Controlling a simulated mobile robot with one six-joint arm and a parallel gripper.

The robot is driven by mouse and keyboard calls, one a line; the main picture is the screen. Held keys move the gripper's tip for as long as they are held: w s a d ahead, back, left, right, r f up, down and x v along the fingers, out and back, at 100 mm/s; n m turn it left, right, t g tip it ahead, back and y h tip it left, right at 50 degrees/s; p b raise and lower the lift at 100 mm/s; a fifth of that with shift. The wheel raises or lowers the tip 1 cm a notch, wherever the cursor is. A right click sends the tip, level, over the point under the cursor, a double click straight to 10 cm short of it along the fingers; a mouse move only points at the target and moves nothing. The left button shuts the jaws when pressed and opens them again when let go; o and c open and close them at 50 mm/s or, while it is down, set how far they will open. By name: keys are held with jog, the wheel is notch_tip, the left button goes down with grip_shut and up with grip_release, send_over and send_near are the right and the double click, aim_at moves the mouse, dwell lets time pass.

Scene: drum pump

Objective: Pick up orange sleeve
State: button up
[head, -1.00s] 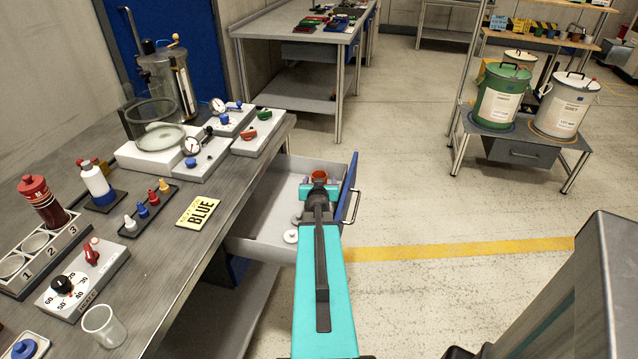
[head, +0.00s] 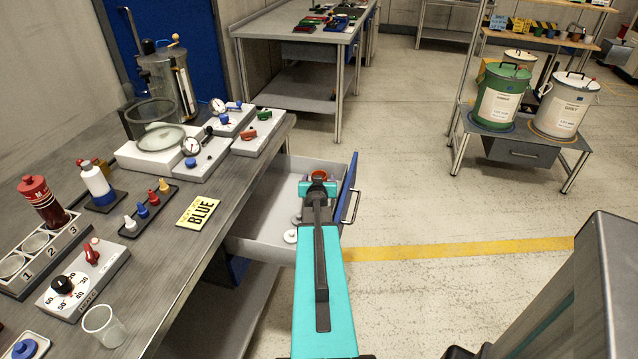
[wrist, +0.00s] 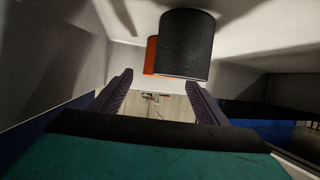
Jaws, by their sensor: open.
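The orange sleeve (head: 319,174) is in the open drawer of the left bench, near the drawer's far right. In the head view only its upper rim shows beyond my gripper (head: 318,186). In the wrist view the orange sleeve (wrist: 151,55) is partly hidden behind a dark cylinder (wrist: 187,45). My gripper's two purple fingers stand apart in the wrist view (wrist: 159,78), with nothing held between them. The sleeve lies beyond the fingertips and does not appear to touch them. The exact gap is unclear.
The drawer (head: 262,226) has grey walls and a blue front (head: 349,188) close to my arm. Pale rings (head: 291,236) lie in it. The bench (head: 165,240) carries pump equipment and a yellow BLUE sign (head: 198,212). Open floor lies to the right.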

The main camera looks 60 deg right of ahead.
jog(key=shift+x, duration=1.5)
jog(key=c, duration=1.1)
jog(key=shift+r+p, duration=0.25)
jog(key=shift+p, duration=0.05)
jog(key=shift+r+p, duration=2.55)
jog(key=shift+r, duration=2.25)
